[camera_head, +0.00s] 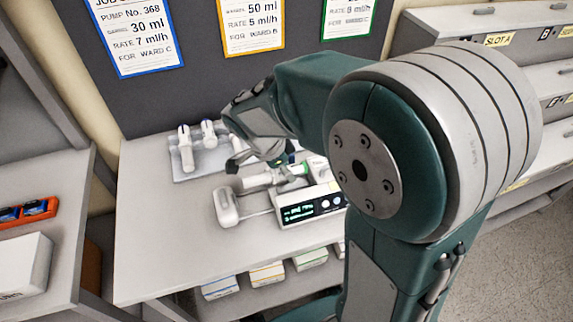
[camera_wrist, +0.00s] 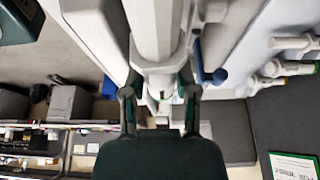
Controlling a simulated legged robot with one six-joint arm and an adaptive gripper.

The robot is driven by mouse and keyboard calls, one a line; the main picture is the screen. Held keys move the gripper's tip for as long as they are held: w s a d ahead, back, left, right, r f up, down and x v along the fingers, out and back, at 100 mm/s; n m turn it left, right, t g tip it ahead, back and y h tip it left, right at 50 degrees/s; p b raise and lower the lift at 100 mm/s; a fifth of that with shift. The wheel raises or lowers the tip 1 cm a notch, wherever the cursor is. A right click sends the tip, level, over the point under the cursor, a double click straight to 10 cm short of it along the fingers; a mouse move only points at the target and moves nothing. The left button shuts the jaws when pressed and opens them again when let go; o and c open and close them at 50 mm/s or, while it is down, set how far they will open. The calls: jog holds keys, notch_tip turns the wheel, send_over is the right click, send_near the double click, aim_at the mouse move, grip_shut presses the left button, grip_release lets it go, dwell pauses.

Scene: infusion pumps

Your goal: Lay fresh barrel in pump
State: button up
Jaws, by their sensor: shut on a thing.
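The infusion pump (camera_head: 308,208) stands on the grey table with its lit screen facing front. Its white pusher head (camera_head: 226,207) sticks out to the left on rods. A white barrel (camera_head: 257,182) lies roughly level over the top of the pump, with a green part at its right. My gripper (camera_head: 240,160) reaches down from above and is shut on this barrel. In the wrist view the barrel (camera_wrist: 157,35) runs up from between the fingers of my gripper (camera_wrist: 158,88). I cannot tell whether the barrel touches the pump cradle.
Job cards (camera_head: 135,32) hang on the dark back panel. Coloured-edge boxes (camera_head: 267,275) sit below the table top. Slot shelves (camera_head: 500,75) stand at right. The table's left front (camera_head: 160,260) is clear.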

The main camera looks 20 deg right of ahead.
aim_at(291, 189)
jog(key=shift+f, duration=2.5)
jog(key=shift+f, duration=0.15)
jog(key=shift+s, duration=0.1)
jog(key=o, duration=0.6)
jog(key=shift+r, duration=1.9)
jog(key=o, duration=0.5)
